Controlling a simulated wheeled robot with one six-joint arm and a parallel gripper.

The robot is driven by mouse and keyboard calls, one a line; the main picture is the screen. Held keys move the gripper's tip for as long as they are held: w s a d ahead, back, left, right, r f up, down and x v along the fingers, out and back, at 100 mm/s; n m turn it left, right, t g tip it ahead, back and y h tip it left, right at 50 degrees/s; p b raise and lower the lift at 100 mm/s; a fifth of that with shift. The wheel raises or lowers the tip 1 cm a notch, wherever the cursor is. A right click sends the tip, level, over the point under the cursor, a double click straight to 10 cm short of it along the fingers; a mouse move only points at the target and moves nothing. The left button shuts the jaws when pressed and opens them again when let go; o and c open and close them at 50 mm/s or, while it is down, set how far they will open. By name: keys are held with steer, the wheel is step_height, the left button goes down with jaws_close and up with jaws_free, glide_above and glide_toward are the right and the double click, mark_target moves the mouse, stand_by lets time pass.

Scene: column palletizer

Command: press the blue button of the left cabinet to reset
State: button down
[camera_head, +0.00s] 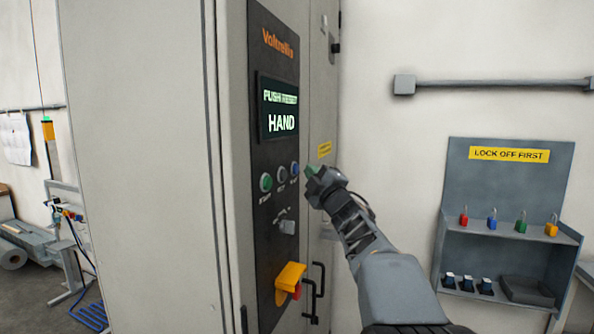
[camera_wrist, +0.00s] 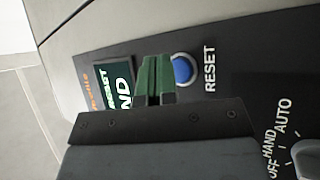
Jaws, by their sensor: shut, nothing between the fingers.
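The grey cabinet (camera_head: 150,150) has a dark control panel with a lit display (camera_head: 278,108) reading "PUSH RESET" and "HAND". The blue button (camera_head: 294,168) is the right one in a row on this panel, below the display. In the wrist view the blue button (camera_wrist: 183,69) is round and labelled RESET. My gripper (camera_head: 313,172) is shut and empty, its green fingertips just right of the button in the head view. In the wrist view the fingertips (camera_wrist: 155,65) lie right beside the button, between it and the display. I cannot tell whether they touch the panel.
A green button (camera_head: 266,182) and a darker button (camera_head: 281,174) share the row. Below are a selector switch (camera_head: 287,227), shown in the wrist view at HAND/AUTO markings, and a yellow-and-red main switch (camera_head: 289,278). A padlock shelf (camera_head: 508,232) hangs on the right wall.

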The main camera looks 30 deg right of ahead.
steer(key=shift+w+a, duration=0.15)
stand_by(0.4)
steer(key=shift+w+a+b, duration=0.15)
steer(key=shift+w+b, duration=0.05)
steer(key=shift+b, duration=0.1)
steer(key=shift+w+a, duration=0.3)
stand_by(0.8)
steer(key=shift+s+d, duration=0.55)
steer(key=shift+s, duration=0.05)
stand_by(0.4)
steer(key=shift+s+d, duration=1.7)
steer(key=shift+s, duration=0.15)
